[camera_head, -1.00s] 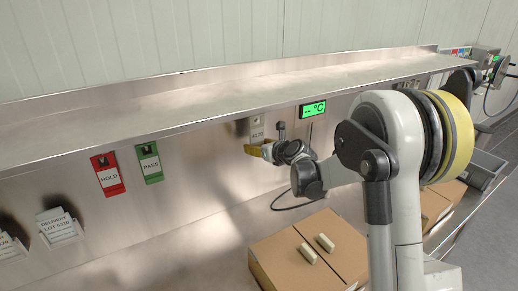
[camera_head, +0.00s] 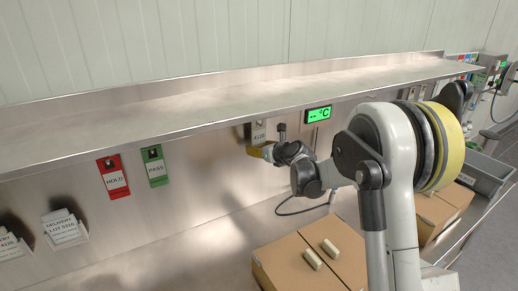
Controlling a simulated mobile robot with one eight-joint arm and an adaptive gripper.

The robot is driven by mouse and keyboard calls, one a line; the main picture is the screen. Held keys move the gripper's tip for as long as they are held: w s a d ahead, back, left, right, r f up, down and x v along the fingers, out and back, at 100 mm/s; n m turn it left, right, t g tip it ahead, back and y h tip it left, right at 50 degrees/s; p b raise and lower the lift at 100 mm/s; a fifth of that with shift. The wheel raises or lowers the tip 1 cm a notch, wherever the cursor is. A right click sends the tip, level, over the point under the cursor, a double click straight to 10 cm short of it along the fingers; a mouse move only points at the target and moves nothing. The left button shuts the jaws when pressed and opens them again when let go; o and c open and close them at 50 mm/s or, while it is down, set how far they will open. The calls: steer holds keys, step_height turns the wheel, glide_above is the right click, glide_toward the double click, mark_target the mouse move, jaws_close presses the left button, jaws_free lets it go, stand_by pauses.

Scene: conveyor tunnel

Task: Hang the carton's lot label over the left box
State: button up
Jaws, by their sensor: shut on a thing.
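My gripper (camera_head: 267,152) is at the steel back wall, below the shelf, seen small and from behind. It is shut on a small yellow piece (camera_head: 255,151); whether this is the lot label I cannot tell. The piece lies just below a pale grey tag (camera_head: 259,131) on the wall, and I cannot tell if they touch. A brown carton (camera_head: 283,258) stands on the bench below and in front of the gripper, with two cream blocks (camera_head: 312,258) on top. Another brown carton (camera_head: 436,210) stands further right, partly hidden by my arm.
A steel shelf (camera_head: 200,112) overhangs the wall. Left of the gripper hang a green PASS tag (camera_head: 155,167), a red HOLD tag (camera_head: 113,177) and white delivery lot cards (camera_head: 64,228). A green temperature display (camera_head: 318,114) is right of it. A dark cable (camera_head: 300,212) hangs below.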

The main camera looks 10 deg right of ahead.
steer(key=shift+f+b, duration=0.7)
steer(key=shift+f, duration=0.2)
steer(key=shift+r, duration=0.1)
steer(key=o, duration=1.5)
steer(key=shift+c, duration=0.2)
steer(key=shift+s, duration=0.1)
steer(key=v, duration=1.1)
steer(key=shift+s+d+r, duration=0.15)
steer(key=shift+s+d, duration=0.05)
steer(key=shift+s, duration=0.15)
